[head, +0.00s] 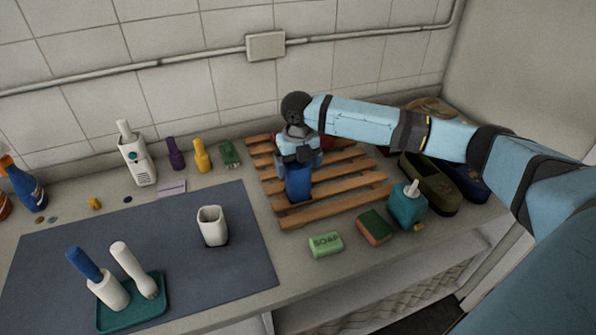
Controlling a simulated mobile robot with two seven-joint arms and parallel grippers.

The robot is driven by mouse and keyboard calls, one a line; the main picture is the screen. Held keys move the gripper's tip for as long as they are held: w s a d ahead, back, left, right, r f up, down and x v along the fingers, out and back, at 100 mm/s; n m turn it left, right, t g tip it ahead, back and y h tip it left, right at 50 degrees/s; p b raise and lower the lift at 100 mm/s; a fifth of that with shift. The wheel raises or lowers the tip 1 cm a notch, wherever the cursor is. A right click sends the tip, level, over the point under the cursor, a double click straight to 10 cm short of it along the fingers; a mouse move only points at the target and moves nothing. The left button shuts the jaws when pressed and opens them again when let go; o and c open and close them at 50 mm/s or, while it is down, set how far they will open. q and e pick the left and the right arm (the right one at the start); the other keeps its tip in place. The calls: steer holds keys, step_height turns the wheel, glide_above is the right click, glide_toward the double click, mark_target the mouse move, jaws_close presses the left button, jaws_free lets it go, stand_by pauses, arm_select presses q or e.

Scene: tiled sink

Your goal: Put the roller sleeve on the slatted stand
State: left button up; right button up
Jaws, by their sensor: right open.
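A dark blue upright cylinder (298,184), which I take for the roller sleeve, stands on the slatted stand (336,211). The stand is made of orange-brown wooden slats and lies on the counter. My right gripper (297,162) points down right over the top of the blue cylinder and is open. It hides the cylinder's upper end, and I cannot tell whether the fingers touch it. My left gripper is not in view.
A red thing (327,143) shows partly behind my right gripper. Green soap (326,244), a sponge (375,227) and a teal dispenser (407,206) stand in front of the stand. A white cup (212,226) and a green tray (158,312) are on the grey mat (60,255).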

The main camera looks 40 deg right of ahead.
step_height(320, 180, up, 10)
stand_by(0.3)
steer(key=shift+s+f, duration=0.1)
steer(key=shift+f, duration=0.05)
stand_by(0.3)
